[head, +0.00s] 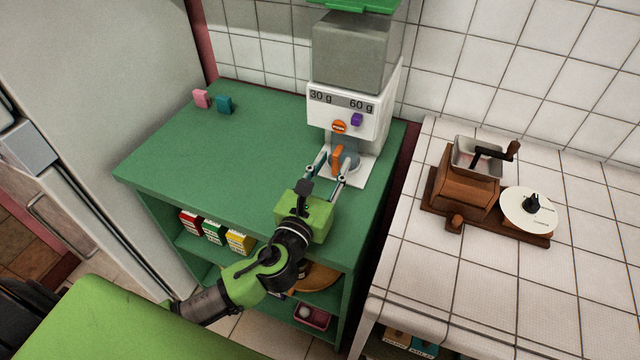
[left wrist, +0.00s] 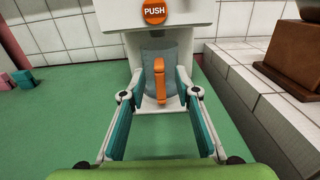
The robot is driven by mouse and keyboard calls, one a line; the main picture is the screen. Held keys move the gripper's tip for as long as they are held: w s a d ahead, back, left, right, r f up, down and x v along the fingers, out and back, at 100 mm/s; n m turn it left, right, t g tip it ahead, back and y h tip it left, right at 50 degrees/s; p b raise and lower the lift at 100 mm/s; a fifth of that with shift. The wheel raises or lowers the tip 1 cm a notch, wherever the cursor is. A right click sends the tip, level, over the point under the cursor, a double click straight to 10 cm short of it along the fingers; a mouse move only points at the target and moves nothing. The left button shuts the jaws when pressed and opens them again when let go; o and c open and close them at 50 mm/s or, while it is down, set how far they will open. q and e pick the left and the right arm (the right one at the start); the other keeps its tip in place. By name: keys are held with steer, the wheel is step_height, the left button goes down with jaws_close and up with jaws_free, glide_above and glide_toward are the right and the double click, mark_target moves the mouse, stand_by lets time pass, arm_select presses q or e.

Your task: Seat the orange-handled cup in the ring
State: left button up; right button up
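The cup (head: 351,160) is grey-blue with an upright orange handle (head: 337,158). It stands in the bay of the white dispenser, its handle towards me. The left wrist view shows the cup (left wrist: 173,58) and handle (left wrist: 160,80) straight ahead. My left gripper (head: 335,166) is at the front of the bay. Its two fingers are spread wide, one on each side of the handle, and their tips reach the cup's sides in the picture. I see no clear grip on the cup. I cannot make out a ring. My right gripper is out of view.
The white dispenser (head: 376,118) stands at the back right of the green shelf top (head: 190,158), with pink (head: 201,99) and teal (head: 224,105) blocks far left. The shelf top's left and middle are clear. A wooden grinder (head: 465,180) stands on the tiled counter at right.

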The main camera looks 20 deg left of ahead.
arm_select(q)
steer(key=s, duration=0.9)
steer(key=shift+s+a, duration=0.2)
steer(key=shift+s, duration=0.15)
